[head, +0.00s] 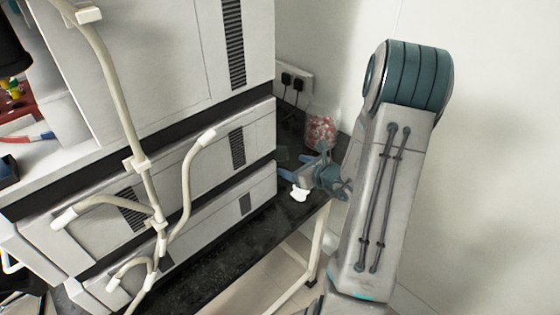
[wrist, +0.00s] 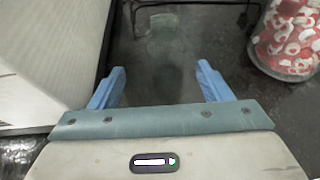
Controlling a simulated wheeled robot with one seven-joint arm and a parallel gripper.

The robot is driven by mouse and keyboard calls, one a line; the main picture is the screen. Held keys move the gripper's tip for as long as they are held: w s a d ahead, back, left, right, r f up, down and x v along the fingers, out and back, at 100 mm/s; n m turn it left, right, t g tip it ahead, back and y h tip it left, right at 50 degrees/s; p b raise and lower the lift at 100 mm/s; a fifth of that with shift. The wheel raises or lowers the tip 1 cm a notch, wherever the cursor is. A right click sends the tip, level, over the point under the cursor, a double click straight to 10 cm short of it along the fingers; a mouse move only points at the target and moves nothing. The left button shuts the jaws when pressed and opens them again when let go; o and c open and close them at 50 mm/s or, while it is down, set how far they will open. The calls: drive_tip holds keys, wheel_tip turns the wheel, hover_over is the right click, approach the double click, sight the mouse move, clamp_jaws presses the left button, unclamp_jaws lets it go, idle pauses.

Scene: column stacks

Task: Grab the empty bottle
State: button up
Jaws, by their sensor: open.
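The empty bottle (wrist: 168,50) is clear and hard to make out against the dark bench. In the wrist view it lies ahead of my gripper (wrist: 160,85), its outline running between and beyond the two blue fingers. The fingers are spread wide with nothing gripped. In the head view my gripper (head: 287,168) is low over the back end of the black bench, beside the grey machine. A faint clear shape near the fingers there is too small to tell well.
A clear jar of red and white pieces (wrist: 288,38) stands right of the bottle; it also shows in the head view (head: 321,132). The stacked grey machine (head: 235,200) walls off the left. The black bench (head: 215,262) has a narrow free strip in front.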

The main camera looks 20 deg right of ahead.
sight(279, 160)
drive_tip(key=x, duration=0.6)
drive_tip(key=d+x, duration=0.1)
drive_tip(key=x, duration=0.2)
drive_tip(key=shift+w+a+f+p, duration=0.15)
drive_tip(key=shift+w+f+p, duration=0.1)
drive_tip(key=shift+w+p, duration=0.15)
drive_tip(key=shift+c, duration=0.3)
drive_tip(key=c, duration=1)
